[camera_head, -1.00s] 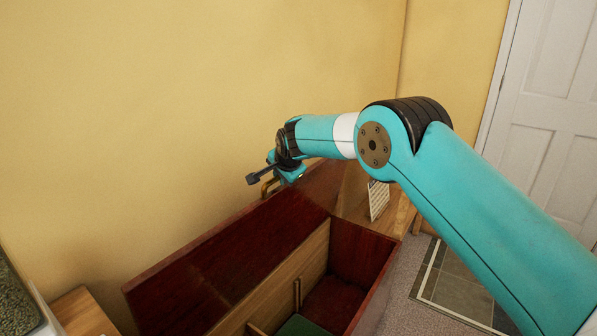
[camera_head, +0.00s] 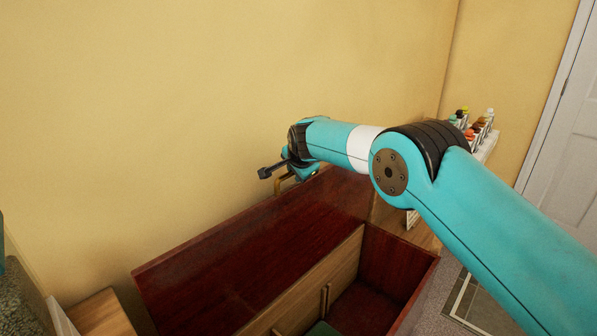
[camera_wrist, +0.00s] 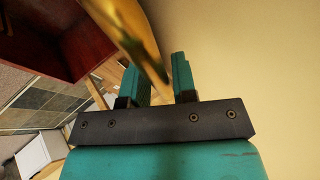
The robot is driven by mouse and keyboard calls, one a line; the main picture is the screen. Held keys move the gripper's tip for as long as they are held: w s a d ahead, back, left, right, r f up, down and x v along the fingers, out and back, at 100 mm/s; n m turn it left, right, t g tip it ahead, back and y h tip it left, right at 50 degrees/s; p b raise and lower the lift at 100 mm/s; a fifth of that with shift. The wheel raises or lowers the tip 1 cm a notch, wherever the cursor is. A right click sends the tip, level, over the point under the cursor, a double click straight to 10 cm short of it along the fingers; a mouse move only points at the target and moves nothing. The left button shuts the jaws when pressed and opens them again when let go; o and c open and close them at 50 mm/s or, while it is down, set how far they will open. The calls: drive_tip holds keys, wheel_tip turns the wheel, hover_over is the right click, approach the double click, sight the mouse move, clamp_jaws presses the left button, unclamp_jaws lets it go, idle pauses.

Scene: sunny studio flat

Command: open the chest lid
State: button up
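The chest (camera_head: 397,272) is dark red wood inside. Its lid (camera_head: 250,255) is raised and stands tilted up on the side near the yellow wall, leaving the inside visible. A brass handle (camera_head: 281,183) sits at the lid's upper edge. My gripper (camera_head: 289,174) is at this handle, small and partly hidden by my wrist. In the wrist view the brass handle (camera_wrist: 138,40) runs between the two fingers of my gripper (camera_wrist: 161,78), which stand close together around it. The exact contact is hard to see.
The yellow wall (camera_head: 200,90) is close behind the lid and my gripper. Small bottles (camera_head: 474,130) stand on a shelf at the right. A wooden surface (camera_head: 100,313) is at the lower left. A white door (camera_head: 570,140) is at the far right.

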drive_tip(key=shift+o, duration=1)
drive_tip(key=shift+s+a, duration=0.1)
drive_tip(key=shift+s+r, duration=0.1)
drive_tip(key=b+v, duration=0.2)
drive_tip(key=v, duration=1.5)
drive_tip(key=shift+d, duration=0.25)
drive_tip(key=shift+r, duration=0.15)
